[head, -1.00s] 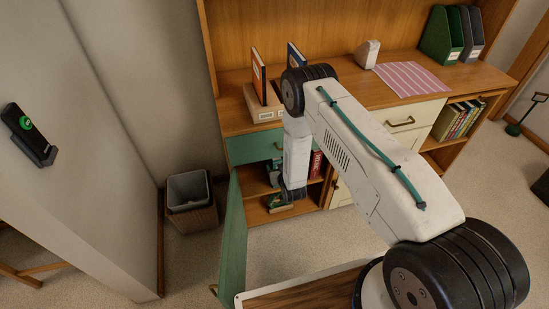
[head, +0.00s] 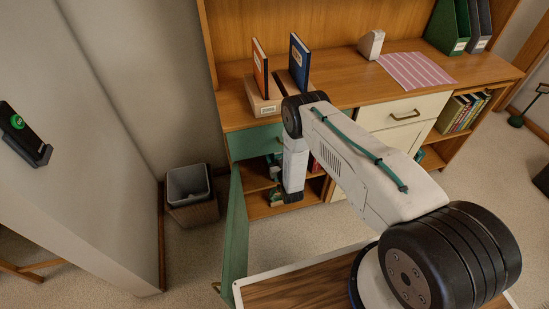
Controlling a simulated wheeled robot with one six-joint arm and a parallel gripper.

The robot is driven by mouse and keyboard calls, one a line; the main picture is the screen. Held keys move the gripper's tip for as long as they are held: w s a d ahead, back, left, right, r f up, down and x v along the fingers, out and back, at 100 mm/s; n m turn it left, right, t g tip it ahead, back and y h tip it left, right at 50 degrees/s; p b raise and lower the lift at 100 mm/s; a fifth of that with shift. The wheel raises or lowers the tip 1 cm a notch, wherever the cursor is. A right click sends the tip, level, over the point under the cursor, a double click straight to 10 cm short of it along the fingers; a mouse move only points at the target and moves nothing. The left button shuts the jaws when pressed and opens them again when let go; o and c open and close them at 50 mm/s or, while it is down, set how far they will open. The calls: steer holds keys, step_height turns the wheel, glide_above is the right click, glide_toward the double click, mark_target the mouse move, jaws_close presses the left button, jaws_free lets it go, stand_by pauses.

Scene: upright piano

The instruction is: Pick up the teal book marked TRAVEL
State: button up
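Inside the open cupboard under the desk's left end, a small teal item (head: 276,198) with a pale patch shows on the lower shelf, partly behind my arm. It may be the teal book, but no TRAVEL marking is readable. Another dark teal shape (head: 272,164) shows above it, also cut off by my arm; I cannot tell what it is. My gripper (head: 289,196) points down in front of the cupboard opening, close to the lower teal item in the picture. Its fingers are not clear, and I cannot tell whether it touches anything.
The green cupboard door (head: 236,238) stands open toward me, left of my arm. A waste bin (head: 189,190) stands left of the cupboard. Orange (head: 260,69) and blue (head: 299,63) books stand on the desktop. Reddish books inside are mostly hidden. Carpet before the cupboard is clear.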

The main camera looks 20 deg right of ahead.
steer(key=shift+w, duration=0.45)
jaws_close()
